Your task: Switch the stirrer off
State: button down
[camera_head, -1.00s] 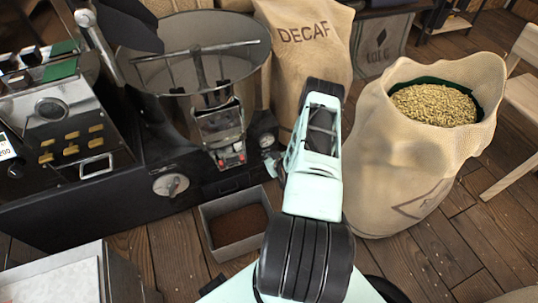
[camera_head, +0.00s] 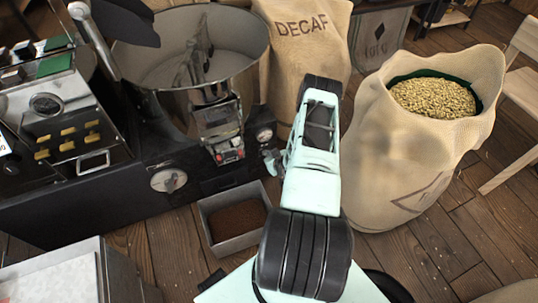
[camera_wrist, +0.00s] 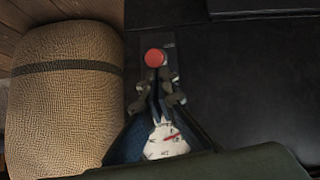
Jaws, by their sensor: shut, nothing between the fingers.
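The stirrer (camera_head: 200,72) is a set of grey arms inside the round cooling pan (camera_head: 262,45) of the dark roaster. In the wrist view, a red round button (camera_wrist: 154,58) on a small dark plate lies just past my fingertips. My gripper (camera_wrist: 157,88) is shut and empty; I cannot tell whether it touches the button. In the head view, my gripper (camera_head: 271,160) is at the roaster's right end, just below a round gauge (camera_head: 264,135). The gauge also shows in the wrist view (camera_wrist: 168,140), with a red needle. The button is not discernible in the head view.
The decaf sack (camera_head: 300,50) stands behind my arm. An open sack of pale beans (camera_head: 400,160) stands to the right. A grey bin (camera_head: 212,235) of brown grounds sits on the floor before the roaster. A control panel (camera_head: 70,125) is at left.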

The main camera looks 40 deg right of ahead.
jog(key=shift+f, duration=0.15)
jog(key=s+f+b, duration=0.1)
jog(key=f+b, duration=0.1)
jog(key=b, duration=0.1)
jog(key=shift+s+a, duration=0.2)
jog(key=shift+s, duration=0.15)
jog(key=shift+r+p, duration=0.55)
jog(key=shift+r, duration=0.15)
